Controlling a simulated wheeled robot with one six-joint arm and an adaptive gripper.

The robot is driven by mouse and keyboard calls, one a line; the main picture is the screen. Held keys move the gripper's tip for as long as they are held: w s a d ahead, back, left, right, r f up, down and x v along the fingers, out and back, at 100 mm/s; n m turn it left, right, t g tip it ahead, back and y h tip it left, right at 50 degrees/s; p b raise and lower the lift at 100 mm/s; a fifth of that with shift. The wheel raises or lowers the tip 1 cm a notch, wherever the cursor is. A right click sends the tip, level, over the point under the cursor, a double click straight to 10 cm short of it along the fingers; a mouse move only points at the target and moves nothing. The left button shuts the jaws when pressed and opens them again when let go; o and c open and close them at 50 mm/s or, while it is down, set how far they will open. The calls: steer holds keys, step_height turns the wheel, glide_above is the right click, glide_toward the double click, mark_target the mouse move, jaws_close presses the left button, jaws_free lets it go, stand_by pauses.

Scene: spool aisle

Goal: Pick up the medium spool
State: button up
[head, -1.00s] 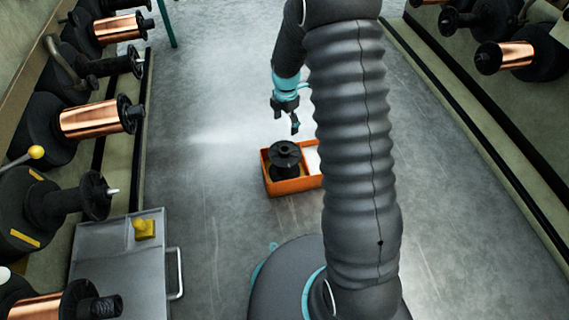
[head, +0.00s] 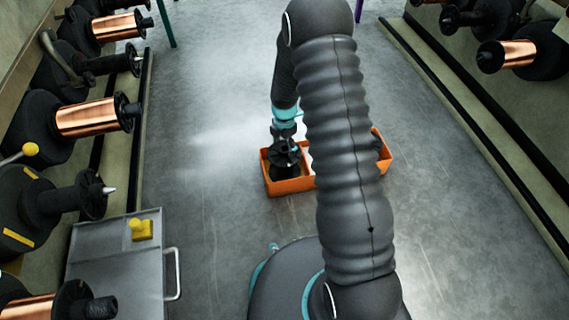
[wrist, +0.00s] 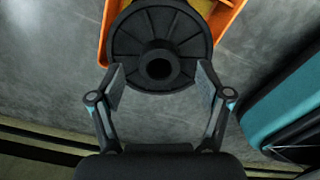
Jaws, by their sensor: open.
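A black spool (head: 285,160) stands in the left part of an orange bin (head: 291,186) on the floor. In the wrist view the spool (wrist: 160,25) shows its round ribbed flange and central hole from above, with the orange bin wall (wrist: 228,18) around it. My gripper (head: 284,146) is right over the spool in the head view. In the wrist view my gripper (wrist: 160,82) is open, with one finger on each side of the flange's near edge. I cannot tell whether the fingers touch it. My arm hides the middle of the bin.
Racks of spools line both sides, some with copper wire (head: 92,117). A grey cart (head: 118,262) with a yellow block (head: 141,230) stands at the lower left. A dark part shows in the bin's right end. The floor left of the bin is clear.

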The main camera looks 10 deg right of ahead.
steer(key=shift+f, duration=0.9)
jaws_close()
steer(key=shift+r, duration=0.15)
